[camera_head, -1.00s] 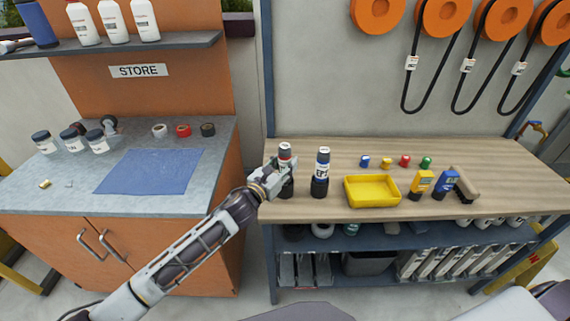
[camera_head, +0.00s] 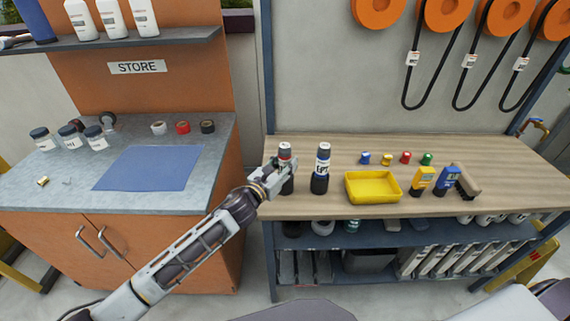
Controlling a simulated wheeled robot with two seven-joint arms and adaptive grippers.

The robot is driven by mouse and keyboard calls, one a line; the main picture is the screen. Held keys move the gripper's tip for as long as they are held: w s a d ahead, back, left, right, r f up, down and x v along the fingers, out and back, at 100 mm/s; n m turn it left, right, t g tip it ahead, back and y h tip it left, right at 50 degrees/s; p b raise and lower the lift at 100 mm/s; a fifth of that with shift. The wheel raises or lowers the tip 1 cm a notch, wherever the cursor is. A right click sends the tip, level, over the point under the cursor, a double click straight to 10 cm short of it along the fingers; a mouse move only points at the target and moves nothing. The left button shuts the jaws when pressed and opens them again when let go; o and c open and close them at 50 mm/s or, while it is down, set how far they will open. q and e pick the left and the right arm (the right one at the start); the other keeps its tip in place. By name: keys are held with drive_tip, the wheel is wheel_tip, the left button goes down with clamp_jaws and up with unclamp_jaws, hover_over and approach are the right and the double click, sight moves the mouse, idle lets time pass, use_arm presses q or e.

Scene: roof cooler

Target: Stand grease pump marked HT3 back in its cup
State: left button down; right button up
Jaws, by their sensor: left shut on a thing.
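My left gripper (camera_head: 280,180) is shut on a dark grease pump (camera_head: 285,153) with a white label and a red band, at the left end of the wooden bench. The pump is upright, and my fingers hide part of its body; I cannot tell whether its foot is in a cup. A second upright pump (camera_head: 322,160) with a white label and blue marking stands just to the right, its lower part in a dark cup (camera_head: 319,185). The lettering on both labels is too small to read surely. My right gripper is not in view.
A yellow tray (camera_head: 373,200) sits right of the pumps, with yellow and blue handheld devices (camera_head: 447,178) beyond it. Small coloured caps (camera_head: 405,157) stand behind. The store counter (camera_head: 60,190) at left holds a blue mat (camera_head: 149,168), jars and tape rolls.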

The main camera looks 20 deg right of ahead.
use_arm(q)
drive_tip(key=shift+r, duration=0.1)
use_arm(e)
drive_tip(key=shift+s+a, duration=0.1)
use_arm(q)
drive_tip(key=c, duration=1.4)
unclamp_jaws()
drive_tip(key=o, duration=0.5)
drive_tip(key=shift+v, duration=0.95)
drive_tip(key=v, duration=1)
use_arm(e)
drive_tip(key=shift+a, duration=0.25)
use_arm(q)
drive_tip(key=shift+a, duration=0.1)
